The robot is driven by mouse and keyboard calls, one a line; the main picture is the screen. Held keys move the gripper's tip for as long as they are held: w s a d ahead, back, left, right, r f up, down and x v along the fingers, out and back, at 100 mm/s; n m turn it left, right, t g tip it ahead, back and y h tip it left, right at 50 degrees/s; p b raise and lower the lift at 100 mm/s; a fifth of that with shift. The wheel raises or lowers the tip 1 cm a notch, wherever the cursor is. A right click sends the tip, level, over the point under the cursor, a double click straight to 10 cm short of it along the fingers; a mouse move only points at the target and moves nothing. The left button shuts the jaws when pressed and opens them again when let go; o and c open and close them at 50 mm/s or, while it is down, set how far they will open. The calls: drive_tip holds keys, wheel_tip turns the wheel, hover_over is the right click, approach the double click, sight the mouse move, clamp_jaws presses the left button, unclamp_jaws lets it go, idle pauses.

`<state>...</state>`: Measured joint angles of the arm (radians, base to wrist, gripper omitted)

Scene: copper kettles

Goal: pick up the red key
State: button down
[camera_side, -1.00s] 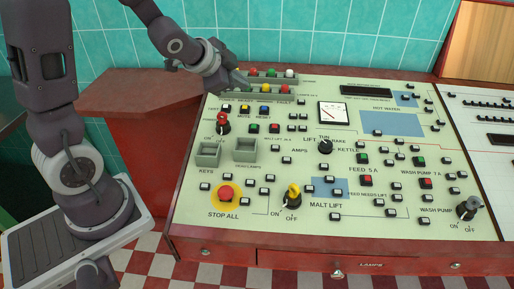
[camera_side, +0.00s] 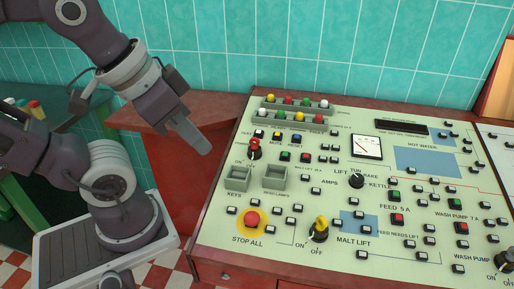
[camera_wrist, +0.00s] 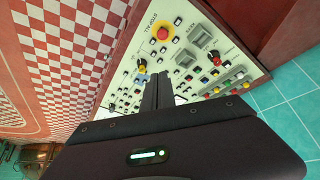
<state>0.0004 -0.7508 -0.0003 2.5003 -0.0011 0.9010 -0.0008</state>
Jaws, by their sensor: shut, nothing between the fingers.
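The red key (camera_side: 254,146) stands upright in an ON/OFF switch at the panel's left side, in the side view. My gripper (camera_side: 206,150) is left of it, shut and empty, its fingers pointing down and right. It appears apart from the key, off the panel's left edge in the picture; its height is hard to judge. In the wrist view my shut fingers (camera_wrist: 157,92) point toward the panel and cover part of it. A small red piece at upper right there may be the key, but I cannot tell.
The control panel (camera_side: 290,225) carries several buttons, a red stop button (camera_side: 252,218), a yellow switch (camera_side: 320,228) and two grey trays, the left one labelled KEYS (camera_side: 237,180). Racks of coloured lamps (camera_side: 297,103) stand behind the key. A tiled wall (camera_side: 300,45) closes the back.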

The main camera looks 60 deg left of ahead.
drive_tip(key=c, duration=2.1)
unclamp_jaws()
drive_tip(key=o, duration=0.7)
